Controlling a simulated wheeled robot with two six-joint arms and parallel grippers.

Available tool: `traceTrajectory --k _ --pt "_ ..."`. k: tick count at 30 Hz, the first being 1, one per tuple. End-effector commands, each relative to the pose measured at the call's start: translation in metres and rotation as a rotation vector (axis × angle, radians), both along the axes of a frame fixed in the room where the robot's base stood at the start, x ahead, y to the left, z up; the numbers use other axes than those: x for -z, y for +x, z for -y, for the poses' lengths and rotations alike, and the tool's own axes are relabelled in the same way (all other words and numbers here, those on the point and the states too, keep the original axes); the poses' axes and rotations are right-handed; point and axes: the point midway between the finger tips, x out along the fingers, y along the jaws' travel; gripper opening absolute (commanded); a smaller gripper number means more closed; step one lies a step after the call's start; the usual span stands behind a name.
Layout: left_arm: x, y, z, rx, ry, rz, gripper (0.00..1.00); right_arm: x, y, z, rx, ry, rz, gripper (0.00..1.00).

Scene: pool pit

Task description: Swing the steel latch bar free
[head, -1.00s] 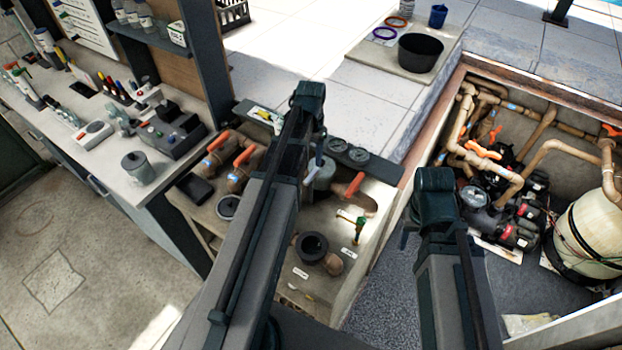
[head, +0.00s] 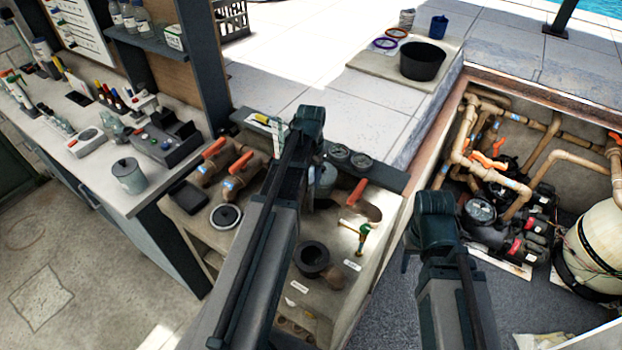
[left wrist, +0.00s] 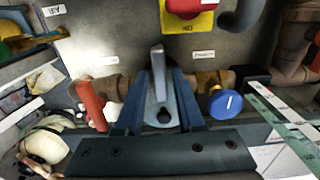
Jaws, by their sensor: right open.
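In the left wrist view a steel bar (left wrist: 157,62) stands upright in the middle, in front of the grey panel. It rises from a broader grey piece (left wrist: 162,116) with a dark hole. My left gripper (left wrist: 163,80) has its two blue fingers on either side of the bar. I cannot tell whether they touch it. In the head view my left arm (head: 262,225) reaches over the bench, and its gripper and the bar are hidden. My right arm (head: 452,265) is over the dark floor, and its gripper does not show.
In the left wrist view a red handle (left wrist: 90,103) is left of the fingers, a blue knob (left wrist: 225,103) right, and a red switch on a yellow plate (left wrist: 190,10) above. In the head view pipes (head: 490,165) and a tank (head: 595,245) fill the pit.

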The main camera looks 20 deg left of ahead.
Motion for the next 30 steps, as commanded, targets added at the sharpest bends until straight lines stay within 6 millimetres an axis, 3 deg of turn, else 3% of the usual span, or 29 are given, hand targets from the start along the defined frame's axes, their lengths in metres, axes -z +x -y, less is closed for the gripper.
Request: traceTrajectory --k 1,6,20,30 --pt "0.0000 0.0000 0.0000 0.000 0.000 0.000 0.27 0.0000 0.0000 0.0000 0.000 0.000 0.000 0.50" --pt "0.0000 0.0000 0.0000 0.000 0.000 0.000 0.00 0.0000 0.0000 0.0000 0.000 0.000 0.000 0.50" --pt "0.0001 0.0000 0.0000 -0.041 0.000 0.000 0.00 0.0001 0.0000 0.0000 0.000 0.000 0.000 0.50" --pt "0.0001 -0.0001 0.0000 -0.286 0.000 0.000 0.00 0.0001 0.0000 0.0000 0.000 0.000 0.000 0.50"
